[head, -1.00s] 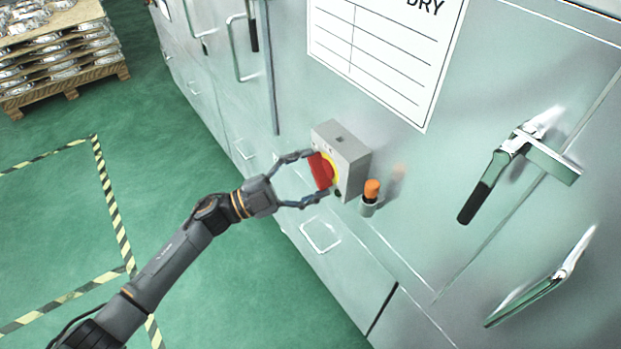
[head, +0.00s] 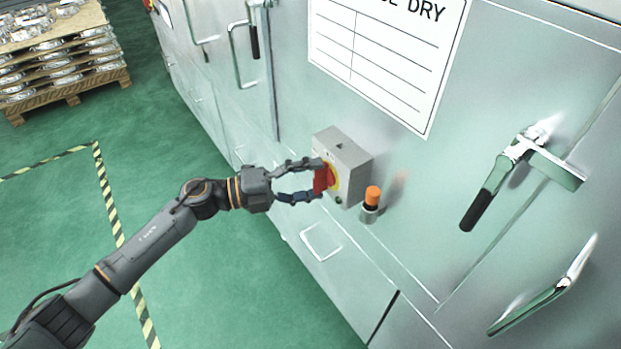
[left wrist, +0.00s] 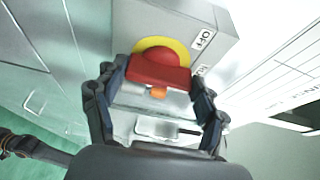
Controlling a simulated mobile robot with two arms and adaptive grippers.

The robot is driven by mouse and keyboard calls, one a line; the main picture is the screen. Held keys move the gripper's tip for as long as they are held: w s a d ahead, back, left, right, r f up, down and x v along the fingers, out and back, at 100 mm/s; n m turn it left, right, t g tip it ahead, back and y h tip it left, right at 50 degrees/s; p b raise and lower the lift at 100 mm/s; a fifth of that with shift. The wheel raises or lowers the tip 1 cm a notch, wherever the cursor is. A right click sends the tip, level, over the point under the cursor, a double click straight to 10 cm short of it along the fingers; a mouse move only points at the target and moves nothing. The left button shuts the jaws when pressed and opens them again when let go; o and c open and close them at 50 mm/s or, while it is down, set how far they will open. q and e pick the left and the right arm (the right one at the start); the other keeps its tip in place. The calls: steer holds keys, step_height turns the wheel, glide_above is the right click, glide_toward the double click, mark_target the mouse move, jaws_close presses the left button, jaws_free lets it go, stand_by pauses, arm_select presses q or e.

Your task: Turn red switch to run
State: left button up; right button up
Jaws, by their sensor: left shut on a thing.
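The red switch (head: 322,179) sits on a yellow disc on the face of a grey box (head: 346,162) mounted on the cabinet wall. My left gripper (head: 318,180) is shut on the red switch, with one finger on each side of its handle. In the left wrist view the red switch (left wrist: 158,72) shows as a bar across the yellow disc (left wrist: 163,48), between the fingertips (left wrist: 155,84). An OFF label (left wrist: 204,40) shows on the box, and a second label beside it is partly hidden. My right gripper is in neither view.
An orange-capped button or lamp (head: 371,197) sticks out just right of the box. Large door handles (head: 490,190) stand out farther right, and a white sheet (head: 385,50) hangs above. A pallet of castings (head: 62,62) stands at the back left. Green floor lies open on the left.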

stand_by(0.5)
arm_select(q)
steer(key=o, duration=1.2)
steer(key=shift+c, duration=0.2)
steer(key=v, duration=1.2)
